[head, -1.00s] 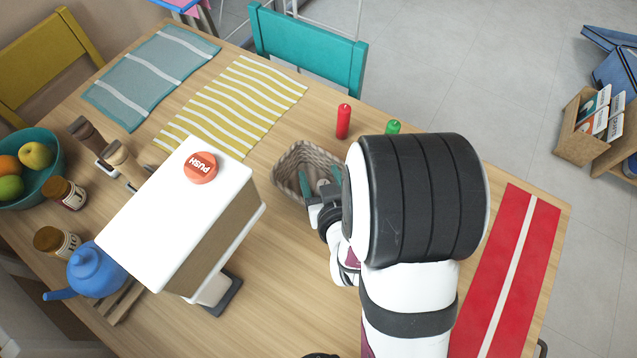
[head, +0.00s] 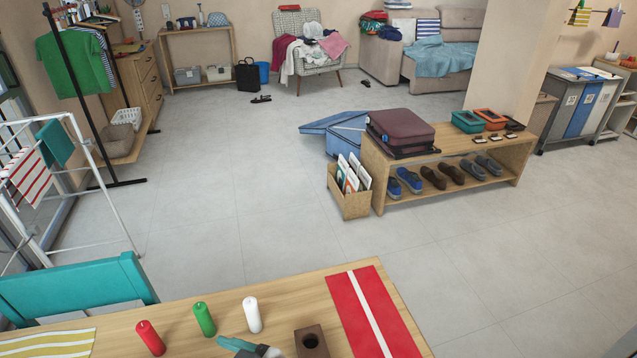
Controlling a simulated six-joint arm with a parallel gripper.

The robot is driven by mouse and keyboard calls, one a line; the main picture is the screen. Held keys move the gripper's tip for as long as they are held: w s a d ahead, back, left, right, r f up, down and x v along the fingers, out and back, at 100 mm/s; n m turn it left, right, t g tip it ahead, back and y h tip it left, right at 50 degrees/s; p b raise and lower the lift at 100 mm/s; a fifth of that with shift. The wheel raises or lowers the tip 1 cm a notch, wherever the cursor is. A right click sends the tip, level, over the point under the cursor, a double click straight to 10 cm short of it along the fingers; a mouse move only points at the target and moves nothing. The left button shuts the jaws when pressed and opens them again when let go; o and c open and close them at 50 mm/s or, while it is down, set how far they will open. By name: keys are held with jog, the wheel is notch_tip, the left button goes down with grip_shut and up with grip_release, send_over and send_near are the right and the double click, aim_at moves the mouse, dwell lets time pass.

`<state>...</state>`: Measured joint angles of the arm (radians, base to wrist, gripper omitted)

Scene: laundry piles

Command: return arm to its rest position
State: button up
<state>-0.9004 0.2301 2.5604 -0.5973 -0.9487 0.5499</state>
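My gripper (head: 232,343) shows only in part at the bottom edge of the head view, with its teal fingers over the wooden table (head: 270,288). It points left, just in front of the green and white candles. The rest of my arm is out of view. Whether the fingers are open or shut is not clear, and I see nothing held in them.
A red candle (head: 150,338), a green candle (head: 204,319) and a white candle (head: 252,315) stand near the gripper. A brown block with a hole (head: 311,342) stands to its right. A red runner (head: 372,315) lies farther right. A teal chair (head: 80,287) stands behind the table.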

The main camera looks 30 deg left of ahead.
jog(key=w+d+m+t+h, duration=0.3)
jog(key=w+d+m+t, duration=0.2)
jog(key=w+d, duration=0.45)
jog(key=w+d+m+t+h, duration=0.1)
jog(key=w+d+m+h, duration=0.25)
jog(key=d, duration=0.45)
jog(key=w+d+m+h, duration=0.2)
jog(key=d+m+h, duration=0.25)
jog(key=d, duration=0.35)
jog(key=s+d+m+g+h, duration=0.1)
jog(key=s+d+m+g, duration=0.1)
jog(key=s+d+m, duration=0.35)
jog(key=s+d+r+m+g+y, duration=0.1)
jog(key=s+d+r+m+g, duration=0.1)
jog(key=s, duration=0.8)
jog(key=r+m+g, duration=0.1)
jog(key=m+g, duration=0.1)
jog(key=m, duration=0.1)
jog(key=shift+s+d+r+y, duration=0.2)
jog(key=shift+s+d+y, duration=0.05)
jog(key=shift+d+y, duration=0.05)
